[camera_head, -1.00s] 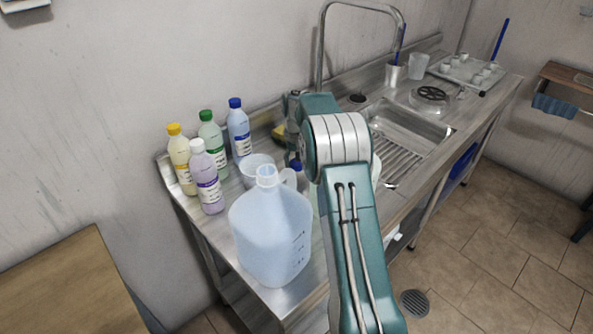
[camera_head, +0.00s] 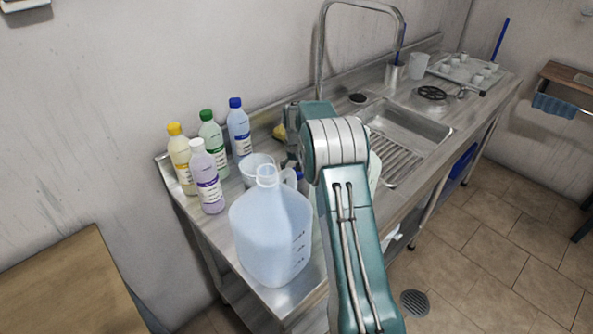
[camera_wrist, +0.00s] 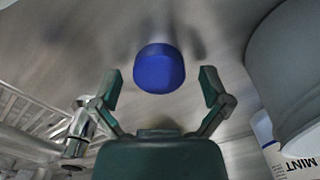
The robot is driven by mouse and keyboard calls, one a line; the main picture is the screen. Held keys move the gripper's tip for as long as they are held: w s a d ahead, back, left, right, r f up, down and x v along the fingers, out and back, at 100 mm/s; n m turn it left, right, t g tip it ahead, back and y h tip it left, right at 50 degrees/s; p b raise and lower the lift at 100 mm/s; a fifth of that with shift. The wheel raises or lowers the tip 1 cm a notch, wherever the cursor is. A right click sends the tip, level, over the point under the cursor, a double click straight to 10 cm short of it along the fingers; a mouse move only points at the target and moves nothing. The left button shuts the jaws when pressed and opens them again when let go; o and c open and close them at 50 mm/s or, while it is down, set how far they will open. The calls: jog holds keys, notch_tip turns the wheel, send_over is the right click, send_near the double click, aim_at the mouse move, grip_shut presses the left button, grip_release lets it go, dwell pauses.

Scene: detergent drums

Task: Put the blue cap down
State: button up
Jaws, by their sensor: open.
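The blue cap (camera_wrist: 159,68) shows in the wrist view between and just beyond my fingertips, against the brushed steel top. My gripper (camera_wrist: 159,86) is open, with a clear gap between the cap and each finger. I cannot tell for sure whether the cap touches the steel. In the head view a small bit of blue (camera_head: 299,175) shows beside the large jug, mostly hidden by my arm. My gripper is hidden there.
The large translucent jug (camera_head: 270,238) stands at the counter's front left. The sink (camera_head: 405,135) lies right of my arm. The steel tap (camera_wrist: 80,130) shows in the wrist view.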

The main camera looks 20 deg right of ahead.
jog(key=shift+r, duration=0.1)
notch_tip(320, 180, up, 12)
dwell(0.4)
jog(key=shift+s, duration=0.1)
dwell(0.4)
